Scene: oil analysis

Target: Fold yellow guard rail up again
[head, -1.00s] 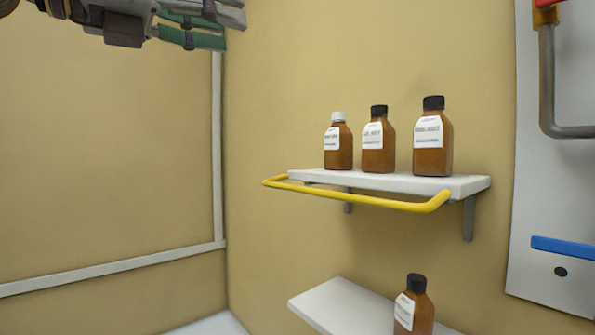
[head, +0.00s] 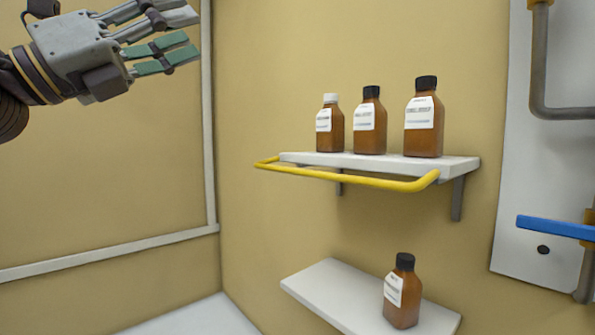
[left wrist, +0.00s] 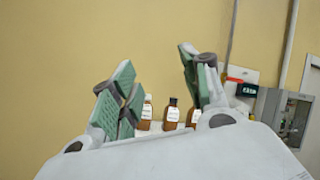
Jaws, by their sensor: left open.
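The yellow guard rail (head: 345,180) is a U-shaped bar around the front of the upper white shelf (head: 450,170). It sits at about the height of the shelf board, below the bottle tops. On the shelf stand three brown bottles: one with a white cap (head: 330,127) and two with black caps (head: 369,125) (head: 424,122). My left gripper (head: 190,32) is at the upper left, open and empty, apart from the rail and pointing right. In the left wrist view its green-padded fingers (left wrist: 160,90) are spread, with the bottles beyond them. The right gripper is not in view.
A lower white shelf (head: 335,292) holds one brown bottle (head: 403,292) with a black cap. At the right, a white wall panel (head: 525,190) carries grey pipes (head: 541,70) and a blue handle (head: 555,228). Space between my left gripper and the rail is free.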

